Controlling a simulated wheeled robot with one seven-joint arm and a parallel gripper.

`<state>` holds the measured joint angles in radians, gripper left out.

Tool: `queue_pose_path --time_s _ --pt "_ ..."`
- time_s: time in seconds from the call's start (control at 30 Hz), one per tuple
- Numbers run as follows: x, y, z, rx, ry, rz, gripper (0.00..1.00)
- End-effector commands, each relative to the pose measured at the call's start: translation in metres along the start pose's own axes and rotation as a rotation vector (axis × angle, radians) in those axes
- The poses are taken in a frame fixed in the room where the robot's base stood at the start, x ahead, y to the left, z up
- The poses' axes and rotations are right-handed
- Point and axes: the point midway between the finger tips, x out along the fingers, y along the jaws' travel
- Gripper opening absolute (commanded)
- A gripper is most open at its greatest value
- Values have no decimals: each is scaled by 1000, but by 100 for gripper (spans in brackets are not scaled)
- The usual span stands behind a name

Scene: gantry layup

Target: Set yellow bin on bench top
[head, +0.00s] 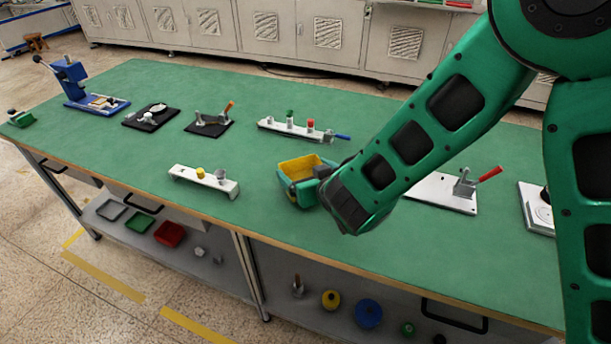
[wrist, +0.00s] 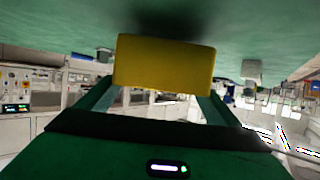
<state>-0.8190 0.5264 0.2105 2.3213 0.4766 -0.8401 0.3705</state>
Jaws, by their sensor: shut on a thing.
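The yellow bin (head: 303,164) is between the fingers of my gripper (head: 300,184), over the green bench top (head: 250,140). Its open top faces up and its yellow inside shows in the head view; the gripper hides much of its outside. In the wrist view the yellow bin (wrist: 164,65) fills the space between the fingertips of my gripper (wrist: 160,88), which is shut on it. The bench top (wrist: 60,20) appears along the upper edge there, with a dark shadow close to the bin. I cannot tell whether the bin touches the bench.
A white fixture with a yellow knob (head: 203,179) stands left of the bin. A rail with colored pegs (head: 298,130) lies behind it. A white plate with a red-handled clamp (head: 445,193) is to the right.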

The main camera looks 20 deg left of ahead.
Motion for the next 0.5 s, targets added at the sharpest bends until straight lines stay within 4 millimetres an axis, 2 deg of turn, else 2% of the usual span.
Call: queue_pose_path --time_s 0.03,0.13,0.5 --pt "3 0 8 -1 -3 0 61" --pt "7 0 17 -1 -2 0 61" --pt "8 0 19 0 0 1 61"
